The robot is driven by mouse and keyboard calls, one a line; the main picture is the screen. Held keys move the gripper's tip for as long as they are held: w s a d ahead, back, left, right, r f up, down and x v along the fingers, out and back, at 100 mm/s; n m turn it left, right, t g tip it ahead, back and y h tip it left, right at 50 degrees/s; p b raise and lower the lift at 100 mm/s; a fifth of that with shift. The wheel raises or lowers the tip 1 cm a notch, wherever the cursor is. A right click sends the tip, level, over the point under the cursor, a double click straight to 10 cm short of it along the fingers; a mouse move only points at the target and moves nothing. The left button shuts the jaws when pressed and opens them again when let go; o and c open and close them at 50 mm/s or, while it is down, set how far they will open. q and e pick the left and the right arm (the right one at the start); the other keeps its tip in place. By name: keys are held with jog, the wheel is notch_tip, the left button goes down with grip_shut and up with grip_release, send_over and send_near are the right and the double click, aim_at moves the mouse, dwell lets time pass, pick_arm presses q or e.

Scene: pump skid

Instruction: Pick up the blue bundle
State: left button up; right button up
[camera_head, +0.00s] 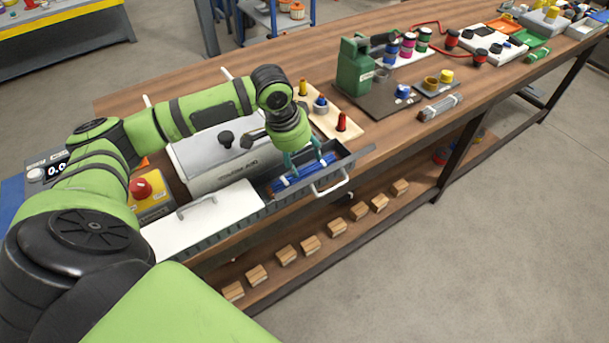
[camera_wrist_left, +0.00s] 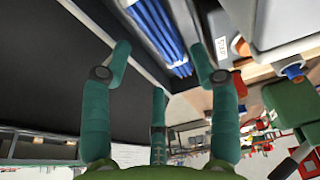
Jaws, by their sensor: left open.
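The blue bundle (camera_head: 303,176) is a set of long blue rods with pale bands. It lies in the open right part of a long grey tray (camera_head: 349,158). My left gripper (camera_head: 303,161) is open, pointing down just over the bundle, and its teal fingers hide part of it. In the left wrist view the bundle (camera_wrist_left: 160,30) runs between the tips of two spread fingers, nearer the right one. I cannot tell whether any finger touches it. My right gripper is not in view.
A white lid (camera_head: 205,220) with a handle covers the tray's left part. A grey-white case (camera_head: 212,160) stands behind. A beige board (camera_head: 326,122) with small coloured parts and a green pump-like unit (camera_head: 355,68) stand further back. Wooden blocks (camera_head: 310,245) line the lower shelf.

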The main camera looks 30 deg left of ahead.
aim_at(305, 173)
pick_arm(q)
jog(key=x, duration=0.3)
jog(key=s+x, duration=0.1)
jog(key=shift+w+f+p, duration=0.15)
jog(key=shift+f+p, duration=0.2)
jog(key=shift+p, duration=0.05)
jog(key=shift+w+d+f, duration=0.1)
jog(key=shift+w+f, duration=0.1)
jog(key=shift+f, duration=0.3)
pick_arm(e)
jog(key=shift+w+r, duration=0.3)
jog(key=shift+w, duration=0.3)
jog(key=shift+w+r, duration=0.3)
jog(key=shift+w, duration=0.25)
pick_arm(q)
jog(key=c, duration=0.6)
jog(key=shift+r, duration=0.1)
jog(key=shift+c, duration=1)
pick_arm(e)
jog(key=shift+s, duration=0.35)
